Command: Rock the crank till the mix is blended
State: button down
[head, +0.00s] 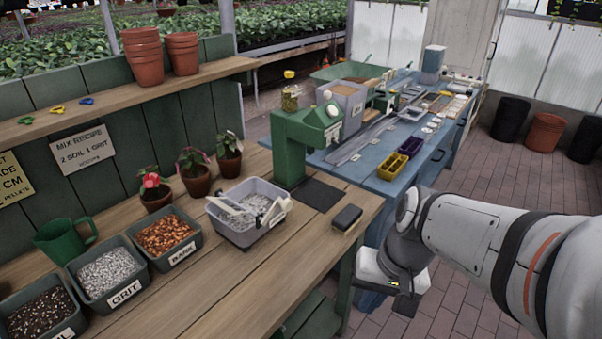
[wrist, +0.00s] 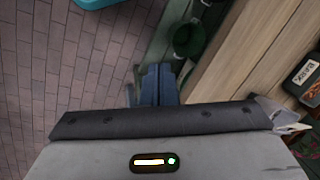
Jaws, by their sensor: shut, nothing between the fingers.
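A pale grey tub (head: 232,232) stands on the wooden bench with light grey, grainy mix in it. A whitish bar or handle (head: 274,212) lies at its right side; I cannot tell if this is the crank. A green machine (head: 290,150) with a round pale knob (head: 332,110) on its head stands behind the tub. My gripper (wrist: 157,72) is shut and empty in the wrist view, over the gap by the bench edge. In the head view my wrist is right of the bench, clear of tub and machine; the fingertips are hidden there.
Labelled bins of grit (head: 110,278), bark (head: 168,240) and dark soil (head: 42,315) line the bench's left side. A green mug (head: 62,240), potted flowers (head: 153,190) and a dark block (head: 347,217) stand nearby. A blue bench (head: 400,165) stands behind.

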jog(key=w+a+f+m+y+b, duration=0.2)
jog(key=w+a+f+m+y, duration=0.2)
jog(key=w+a+m+y, duration=0.45)
jog(key=w+d+f+m+t+y+b, duration=0.1)
jog(key=w+d+f+m+t+y, duration=0.15)
jog(key=w+t, duration=0.35)
jog(key=w+d+f+m+t+y+b, duration=0.1)
jog(key=w+d+m+t+y, duration=0.1)
jog(key=w+d+m+t, duration=0.45)
jog(key=w+a, duration=0.2)
jog(key=a, duration=0.1)
jog(key=w+a+n+g+p, duration=0.1)
jog(key=w+a, duration=0.1)
jog(key=a, duration=0.1)
jog(key=w+a+r+n+g+p, duration=0.1)
jog(key=w+a, duration=0.1)
jog(key=a, duration=0.1)
jog(key=shift+w+a+r, duration=0.1)
jog(key=shift+w+a, duration=0.1)
jog(key=shift+a, duration=0.2)
jog(key=a+r, duration=0.1)
jog(key=s+a+r+p, duration=0.1)
jog(key=r, duration=0.1)
jog(key=shift+s+a, duration=0.15)
